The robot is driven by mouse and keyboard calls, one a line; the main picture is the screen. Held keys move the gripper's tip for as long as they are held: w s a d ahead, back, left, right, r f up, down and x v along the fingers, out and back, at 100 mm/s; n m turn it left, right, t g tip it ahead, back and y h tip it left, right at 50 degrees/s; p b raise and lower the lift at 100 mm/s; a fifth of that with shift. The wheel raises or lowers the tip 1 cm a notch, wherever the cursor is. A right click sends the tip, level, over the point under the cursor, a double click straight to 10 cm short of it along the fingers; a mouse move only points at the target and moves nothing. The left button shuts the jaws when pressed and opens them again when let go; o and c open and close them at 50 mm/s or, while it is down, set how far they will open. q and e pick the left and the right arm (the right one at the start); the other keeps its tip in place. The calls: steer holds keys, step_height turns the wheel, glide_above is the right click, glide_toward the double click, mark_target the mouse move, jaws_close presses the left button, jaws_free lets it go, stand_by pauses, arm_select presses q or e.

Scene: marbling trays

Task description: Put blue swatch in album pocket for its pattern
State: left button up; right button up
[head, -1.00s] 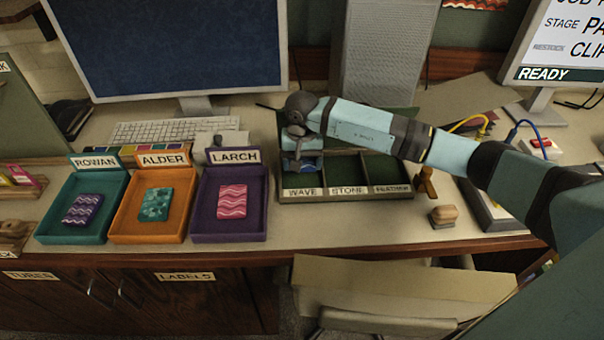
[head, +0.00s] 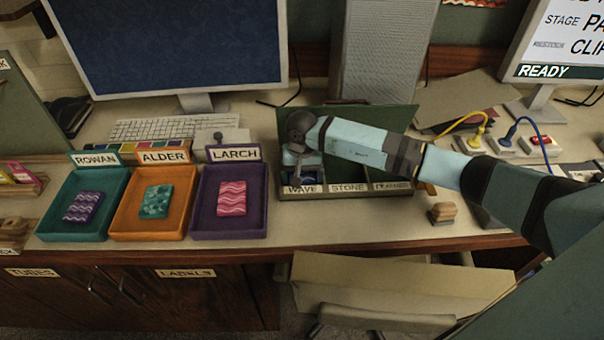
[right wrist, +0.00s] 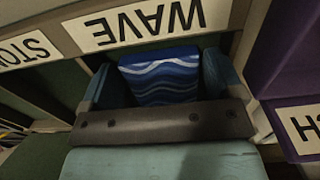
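The blue swatch (right wrist: 160,75), with pale wavy lines, lies between the two fingers of my right gripper (right wrist: 160,85), which look closed on its sides. In the head view, my right gripper (head: 303,165) is low over the left pocket of the green album (head: 290,196), labelled WAVE (head: 301,190). A small part of the swatch (head: 309,179) shows behind that label. Whether the swatch touches the pocket floor is unclear. My left gripper is not in view.
Teal ROWAN (head: 50,232), orange ALDER (head: 125,236) and purple LARCH (head: 215,236) trays stand left of the album, each holding a patterned swatch. A wooden block (head: 443,212) stands to the right. A monitor (head: 180,50) and keyboard (head: 165,130) are behind.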

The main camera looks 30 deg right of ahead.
steer(key=shift+r, duration=0.1)
steer(key=shift+r+p, duration=0.25)
steer(key=shift+p, duration=0.1)
step_height(320, 180, up, 12)
steer(key=b, duration=0.1)
steer(key=shift+f, duration=0.15)
stand_by(0.4)
